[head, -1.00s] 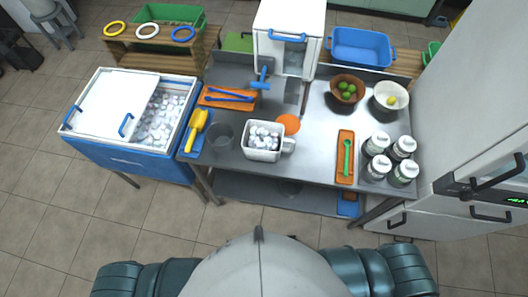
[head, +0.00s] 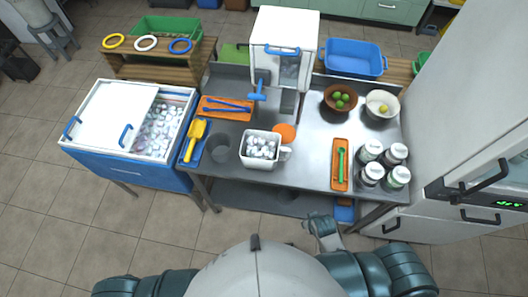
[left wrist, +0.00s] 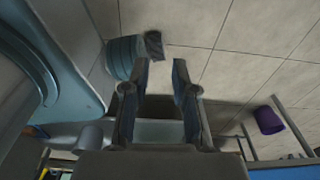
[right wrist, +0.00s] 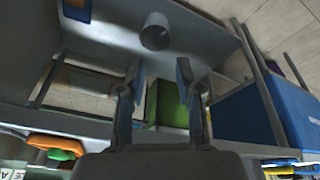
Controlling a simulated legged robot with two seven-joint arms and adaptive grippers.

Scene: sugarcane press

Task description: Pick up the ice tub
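The ice tub (head: 258,163) is a white square container with a handle on its right side, filled with ice. It stands upright on the left part of the steel table (head: 310,162), near the front edge. My right gripper (head: 318,217) shows in the head view in front of the table, to the right of the tub and apart from it. Its fingers are spread and empty in the right wrist view (right wrist: 156,72). My left gripper (left wrist: 160,65) is open and empty in the left wrist view, with floor tiles beyond; the head view does not show it.
A grey cup (head: 219,148) stands left of the tub, and an orange disc (head: 285,132) lies close behind its handle. Several lidded jars (head: 371,174) and an orange tray (head: 340,179) are to the right. A blue ice chest (head: 130,164) adjoins the table's left end.

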